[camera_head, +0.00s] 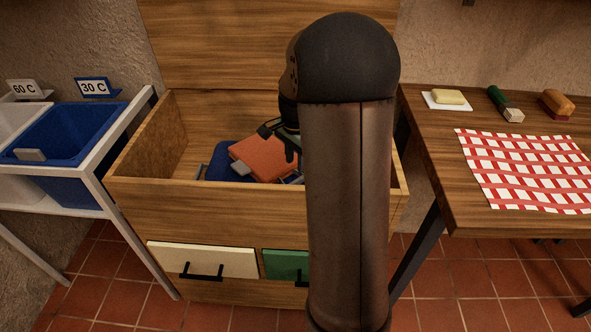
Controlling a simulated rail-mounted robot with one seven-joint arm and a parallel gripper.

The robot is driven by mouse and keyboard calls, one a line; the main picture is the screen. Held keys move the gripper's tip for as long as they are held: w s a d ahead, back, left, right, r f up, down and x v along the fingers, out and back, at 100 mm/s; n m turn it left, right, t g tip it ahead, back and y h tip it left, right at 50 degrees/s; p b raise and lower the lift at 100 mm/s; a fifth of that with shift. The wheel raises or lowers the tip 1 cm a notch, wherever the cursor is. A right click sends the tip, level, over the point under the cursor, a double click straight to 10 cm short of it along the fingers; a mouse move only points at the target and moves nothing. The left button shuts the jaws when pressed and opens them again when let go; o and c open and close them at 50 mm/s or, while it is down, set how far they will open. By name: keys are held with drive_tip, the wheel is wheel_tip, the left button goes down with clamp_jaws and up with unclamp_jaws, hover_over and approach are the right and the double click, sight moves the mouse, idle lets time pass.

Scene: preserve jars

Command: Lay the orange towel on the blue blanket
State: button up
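The folded orange towel (262,154) is inside the wooden chest, looking slightly tilted. The blue blanket (221,164) shows beneath and to the left of it, on the chest's floor. The towel overlaps the blanket in this view; whether its whole underside rests on it I cannot tell. My gripper (280,142) is down in the chest at the towel's upper right part, its dark fingers close to or touching it. My arm hides the towel's right side and part of the gripper, so its grip is unclear.
The wooden chest (160,195) has its lid up, with walls around the gripper. Below are a cream drawer (203,261) and a green drawer (283,265). A blue bin (62,138) stands left. A table (440,180) at right holds a checked cloth (530,170), soap and brushes.

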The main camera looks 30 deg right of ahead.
wheel_tip(320, 180, up, 5)
drive_tip(key=shift+p, duration=0.3)
drive_tip(key=shift+c, duration=0.3)
idle(1.0)
